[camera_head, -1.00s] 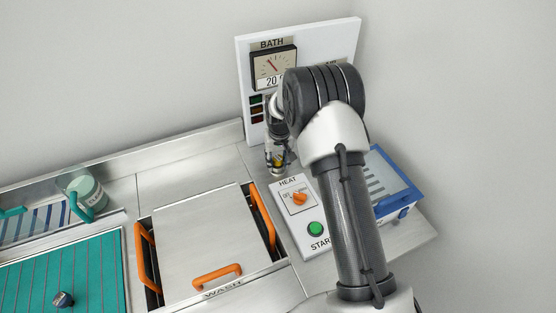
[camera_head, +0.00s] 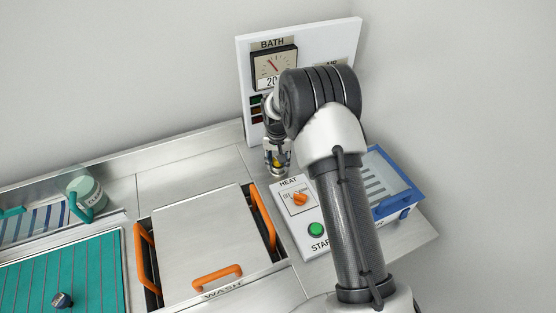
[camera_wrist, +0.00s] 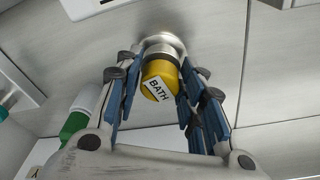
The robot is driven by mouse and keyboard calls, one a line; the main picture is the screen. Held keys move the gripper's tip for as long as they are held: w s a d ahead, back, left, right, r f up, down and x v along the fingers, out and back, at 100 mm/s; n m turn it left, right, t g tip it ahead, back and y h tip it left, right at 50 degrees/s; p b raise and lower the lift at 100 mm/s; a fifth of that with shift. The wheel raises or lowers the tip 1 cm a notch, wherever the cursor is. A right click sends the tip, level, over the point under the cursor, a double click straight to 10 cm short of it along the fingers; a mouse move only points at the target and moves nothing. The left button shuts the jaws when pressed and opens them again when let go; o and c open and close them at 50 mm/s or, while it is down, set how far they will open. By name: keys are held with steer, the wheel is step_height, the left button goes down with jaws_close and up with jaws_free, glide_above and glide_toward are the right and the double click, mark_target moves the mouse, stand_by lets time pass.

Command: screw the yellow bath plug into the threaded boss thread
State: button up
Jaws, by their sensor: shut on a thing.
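The yellow bath plug (camera_wrist: 157,72), labelled BATH, is between the blue finger pads of my gripper (camera_wrist: 158,88) in the wrist view. The gripper is shut on it. The plug's far end meets a round pale metal boss (camera_wrist: 163,40) on the steel surface; how deep it sits in the thread is hidden. In the head view my gripper (camera_head: 277,165) is low at the back of the counter, with a small bit of the yellow plug (camera_head: 278,163) showing between its fingers. The boss is hidden there.
The HEAT and START control box (camera_head: 307,240) stands just in front of the gripper. The upright BATH gauge panel (camera_head: 250,60) is behind it. A steel lidded WASH tank (camera_head: 205,240) with orange handles is at left, and a blue-rimmed tray (camera_head: 415,195) at right.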

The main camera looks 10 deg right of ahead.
steer(key=shift+w+r+m, duration=0.1)
steer(key=shift+w+m, duration=0.1)
steer(key=shift+m, duration=0.6)
steer(key=shift+s+m+b, duration=0.1)
steer(key=shift+m+b, duration=0.35)
steer(key=shift+m, duration=0.45)
steer(key=o, duration=0.5)
steer(key=shift+s+n, duration=0.1)
steer(key=shift+n, duration=0.8)
